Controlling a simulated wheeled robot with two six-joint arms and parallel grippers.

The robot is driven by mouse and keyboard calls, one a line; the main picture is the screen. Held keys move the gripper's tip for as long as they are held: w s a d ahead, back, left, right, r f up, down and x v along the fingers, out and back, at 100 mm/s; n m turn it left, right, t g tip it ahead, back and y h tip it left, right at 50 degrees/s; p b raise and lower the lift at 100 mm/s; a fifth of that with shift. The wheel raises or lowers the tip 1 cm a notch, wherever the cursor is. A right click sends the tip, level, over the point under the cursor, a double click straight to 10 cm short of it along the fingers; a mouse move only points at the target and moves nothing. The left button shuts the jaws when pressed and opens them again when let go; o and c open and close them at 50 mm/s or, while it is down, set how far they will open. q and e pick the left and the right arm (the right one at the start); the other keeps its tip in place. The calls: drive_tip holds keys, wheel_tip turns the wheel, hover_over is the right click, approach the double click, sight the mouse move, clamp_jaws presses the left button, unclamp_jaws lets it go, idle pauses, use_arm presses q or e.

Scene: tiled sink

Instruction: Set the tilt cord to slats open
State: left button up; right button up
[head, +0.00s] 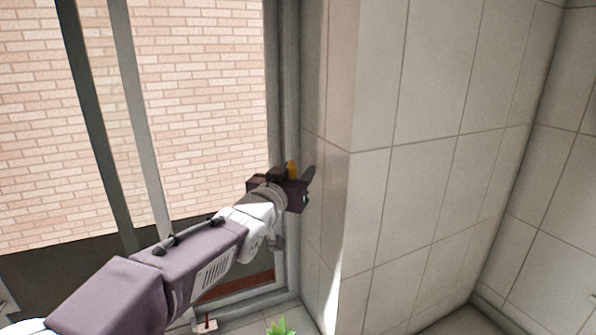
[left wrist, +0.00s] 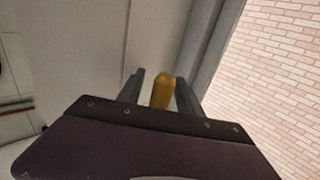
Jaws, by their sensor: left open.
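In the left wrist view the yellow piece (left wrist: 163,90) stands between the two dark fingers of my left gripper (left wrist: 160,77). The fingers are open, one on each side of it. I cannot tell whether either finger touches it. No blind slats are in view. My right gripper is not in view.
The tiled wall (head: 410,150) stands close on the right. A green plant (head: 280,327) shows low, at the bottom edge.

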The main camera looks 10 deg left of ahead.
use_arm(q)
drive_tip(key=shift+s+a+r, duration=0.1)
drive_tip(key=shift+w, duration=0.3)
drive_tip(key=c, duration=0.3)
drive_tip(key=shift+w, duration=0.1)
clamp_jaws()
idle(0.8)
